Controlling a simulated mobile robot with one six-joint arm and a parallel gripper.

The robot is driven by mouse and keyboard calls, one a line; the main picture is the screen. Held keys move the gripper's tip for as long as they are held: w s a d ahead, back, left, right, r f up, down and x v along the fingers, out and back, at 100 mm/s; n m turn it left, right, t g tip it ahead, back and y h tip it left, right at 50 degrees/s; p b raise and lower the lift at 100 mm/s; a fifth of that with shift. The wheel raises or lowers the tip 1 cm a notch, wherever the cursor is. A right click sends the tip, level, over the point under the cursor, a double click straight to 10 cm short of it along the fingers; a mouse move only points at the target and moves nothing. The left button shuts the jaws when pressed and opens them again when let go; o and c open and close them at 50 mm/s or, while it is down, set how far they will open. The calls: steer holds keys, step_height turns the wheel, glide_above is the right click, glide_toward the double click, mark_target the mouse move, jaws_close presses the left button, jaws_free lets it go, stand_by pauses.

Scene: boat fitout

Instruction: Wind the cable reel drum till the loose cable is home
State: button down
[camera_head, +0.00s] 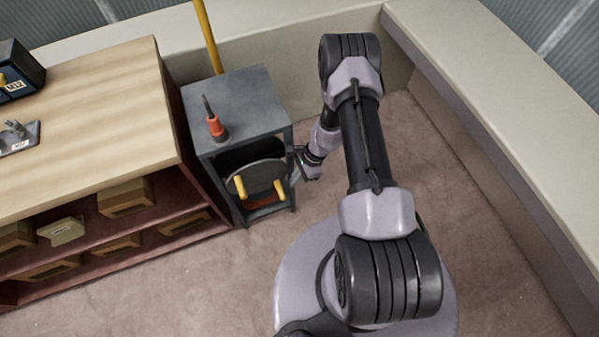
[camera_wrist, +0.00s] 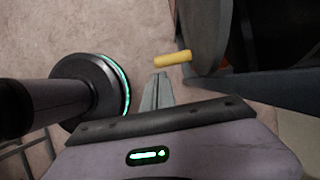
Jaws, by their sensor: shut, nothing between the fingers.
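The cable reel drum (camera_head: 255,178) is a dark round disc in the open front of a grey cabinet (camera_head: 240,98). Two yellow handles stick out of its face, a left one (camera_head: 239,187) and a right one (camera_head: 280,189). Orange cable (camera_head: 262,201) shows under the disc; its loose end cannot be made out.
A yellow pole (camera_head: 207,35) rises behind. A pale bench wall (camera_head: 490,130) runs along the right. Carpet (camera_head: 150,275) in front is clear.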

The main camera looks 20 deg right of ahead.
mark_target(284, 196)
steer(key=b+x, duration=0.2)
steer(key=x, duration=0.6)
steer(key=shift+b, duration=0.4)
